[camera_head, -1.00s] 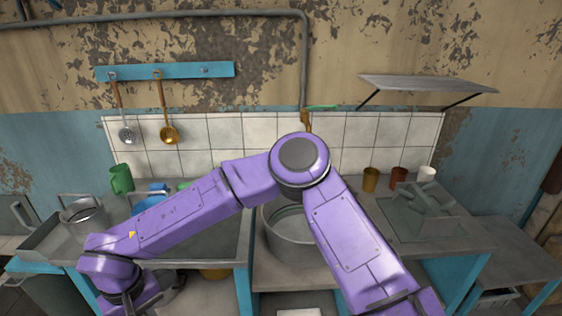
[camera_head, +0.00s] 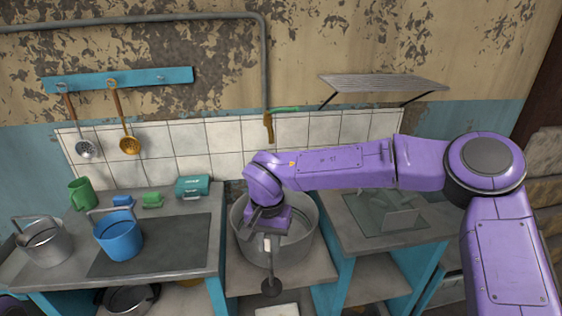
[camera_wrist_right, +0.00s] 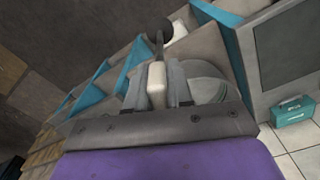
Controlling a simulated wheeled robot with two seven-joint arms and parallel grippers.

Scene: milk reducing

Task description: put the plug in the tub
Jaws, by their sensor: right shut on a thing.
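The tub (camera_head: 310,232) is a large round grey metal vessel on the low middle stand. It also shows in the wrist view (camera_wrist_right: 208,82), behind the fingers. My right gripper (camera_head: 268,240) points down over the tub's front side and is shut on the plug. The plug (camera_head: 272,287) has a pale grip between the fingers, a thin dark stem and a dark round end. It also shows in the wrist view (camera_wrist_right: 157,84). In the head view the dark end hangs in front of the tub's wall, near the stand's front edge. My left gripper is out of view.
A glassy board (camera_head: 380,222) lies on the right counter. My right forearm spans above it.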

